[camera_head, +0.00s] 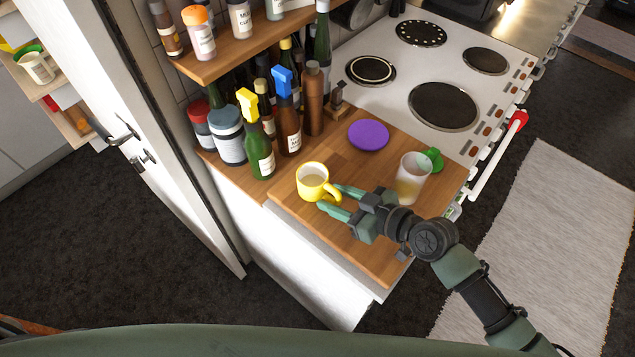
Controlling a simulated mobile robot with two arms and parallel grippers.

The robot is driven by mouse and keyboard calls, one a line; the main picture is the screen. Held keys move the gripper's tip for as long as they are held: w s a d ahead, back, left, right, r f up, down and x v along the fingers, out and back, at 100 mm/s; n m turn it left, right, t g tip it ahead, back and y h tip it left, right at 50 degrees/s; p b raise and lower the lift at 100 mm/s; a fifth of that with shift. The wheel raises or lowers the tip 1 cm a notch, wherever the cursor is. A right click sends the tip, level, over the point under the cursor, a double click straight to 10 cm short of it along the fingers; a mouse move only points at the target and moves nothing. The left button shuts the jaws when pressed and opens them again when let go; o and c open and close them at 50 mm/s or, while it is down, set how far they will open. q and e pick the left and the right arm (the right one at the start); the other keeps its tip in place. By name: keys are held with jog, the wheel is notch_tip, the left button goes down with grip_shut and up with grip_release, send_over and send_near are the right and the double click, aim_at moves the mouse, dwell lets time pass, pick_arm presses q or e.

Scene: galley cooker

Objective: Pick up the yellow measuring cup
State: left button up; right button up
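The yellow measuring cup (309,187) stands upright on the wooden counter near its left front edge, with a pale inside and its handle facing right, toward my gripper. My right gripper (329,197) comes in from the right with its two green fingers spread. The fingertips are at the cup's handle, one on the far side and one on the near side. I cannot tell whether they touch it. My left gripper is not in view.
A frosted container (411,178) stands just behind my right gripper, with a green object (431,160) beside it. A purple disc (368,135) lies behind the cup. Several bottles (259,150) and jars crowd the left, under a shelf (240,52). The stove (425,65) is beyond.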

grip_shut()
dwell(1.4)
